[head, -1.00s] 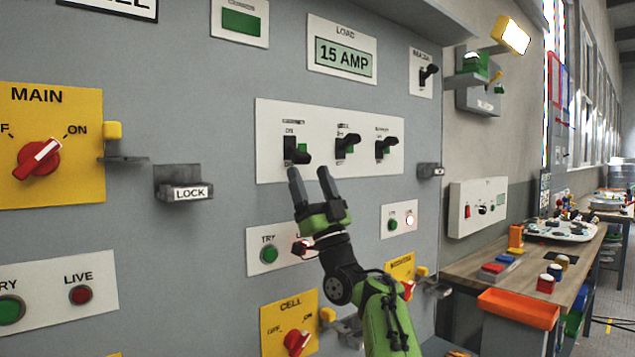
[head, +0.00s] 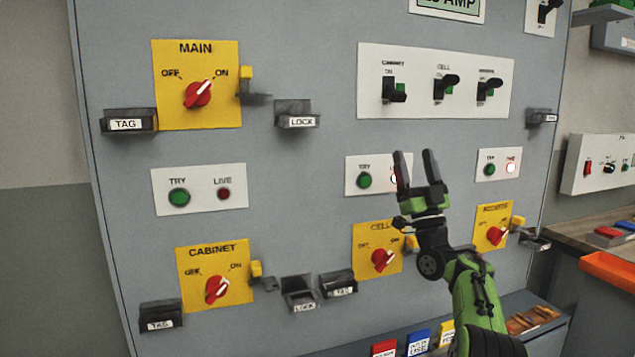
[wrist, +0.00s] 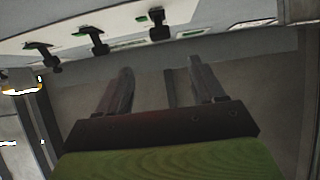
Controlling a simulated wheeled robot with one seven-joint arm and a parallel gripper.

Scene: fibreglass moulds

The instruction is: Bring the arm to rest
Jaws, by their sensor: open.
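My gripper (head: 416,172) is in the head view at the right of centre, in front of the grey panel (head: 290,215). Its two dark fingers point up, stand apart and hold nothing. Behind it is a white TRY/LIVE plate (head: 352,187), whose lamp at the right is partly hidden by a finger. The green arm (head: 473,290) comes up from the lower right. In the wrist view the open gripper (wrist: 160,75) shows two parallel fingers with empty space between them, below a row of black switches (wrist: 95,38).
The panel carries a MAIN switch (head: 198,94), a CABINET switch (head: 217,288), a CELL switch (head: 383,260) and a breaker plate (head: 436,80). LOCK (head: 297,121) and TAG (head: 128,124) holders jut out. A bench with an orange bin (head: 608,270) stands at the right.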

